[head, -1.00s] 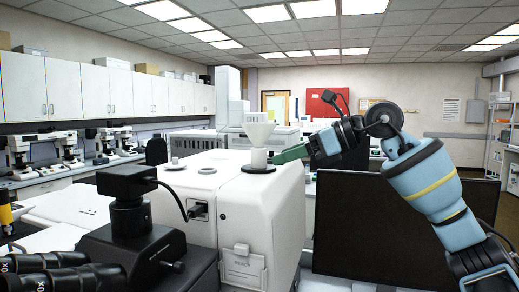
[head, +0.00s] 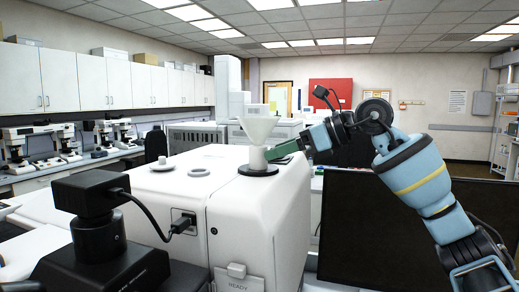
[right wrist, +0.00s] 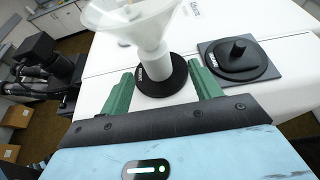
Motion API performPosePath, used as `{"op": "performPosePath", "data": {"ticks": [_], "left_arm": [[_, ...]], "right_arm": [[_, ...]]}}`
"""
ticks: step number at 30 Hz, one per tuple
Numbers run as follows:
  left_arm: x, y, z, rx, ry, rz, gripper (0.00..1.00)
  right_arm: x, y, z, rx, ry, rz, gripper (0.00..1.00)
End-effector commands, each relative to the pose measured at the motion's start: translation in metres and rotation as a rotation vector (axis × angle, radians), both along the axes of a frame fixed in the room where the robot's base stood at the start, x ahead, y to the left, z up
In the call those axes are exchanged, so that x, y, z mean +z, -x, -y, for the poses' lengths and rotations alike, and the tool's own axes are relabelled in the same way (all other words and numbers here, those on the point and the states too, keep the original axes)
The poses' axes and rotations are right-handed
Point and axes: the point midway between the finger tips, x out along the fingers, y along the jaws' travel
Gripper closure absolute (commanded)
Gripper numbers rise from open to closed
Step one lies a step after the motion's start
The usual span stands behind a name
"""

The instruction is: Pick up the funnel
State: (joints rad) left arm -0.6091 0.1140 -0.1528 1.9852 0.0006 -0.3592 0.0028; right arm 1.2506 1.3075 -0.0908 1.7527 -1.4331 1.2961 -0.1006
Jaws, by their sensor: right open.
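The white funnel (head: 258,128) sits upright on a white cylindrical holder (head: 257,158) with a round black base, on top of the white instrument. In the right wrist view, the funnel (right wrist: 128,20) is at the top and its black base (right wrist: 160,86) is lower down. My right gripper (head: 270,153) is open beside the holder, below the cone. Its green fingers (right wrist: 162,76) stand to either side of the holder in the right wrist view, with gaps showing. My left gripper is not in view.
The white instrument (head: 240,220) fills the middle, with small round parts (head: 165,163) on its top left. A black plate with a knob (right wrist: 238,56) lies right of the funnel in the wrist view. A dark monitor (head: 390,235) stands below my right arm.

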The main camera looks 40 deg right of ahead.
Motion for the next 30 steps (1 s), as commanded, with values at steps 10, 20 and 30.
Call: {"op": "performPosePath", "data": {"ticks": [10, 20, 30], "left_arm": [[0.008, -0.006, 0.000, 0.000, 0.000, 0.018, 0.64], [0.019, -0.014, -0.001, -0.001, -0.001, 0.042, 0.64], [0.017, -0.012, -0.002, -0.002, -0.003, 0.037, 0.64]], "right_arm": [[-0.006, -0.015, -0.013, 0.003, -0.002, 0.003, 0.37], [-0.020, -0.043, -0.030, 0.001, -0.001, 0.005, 0.37], [-0.022, -0.045, -0.030, -0.001, 0.000, 0.002, 0.50]]}}
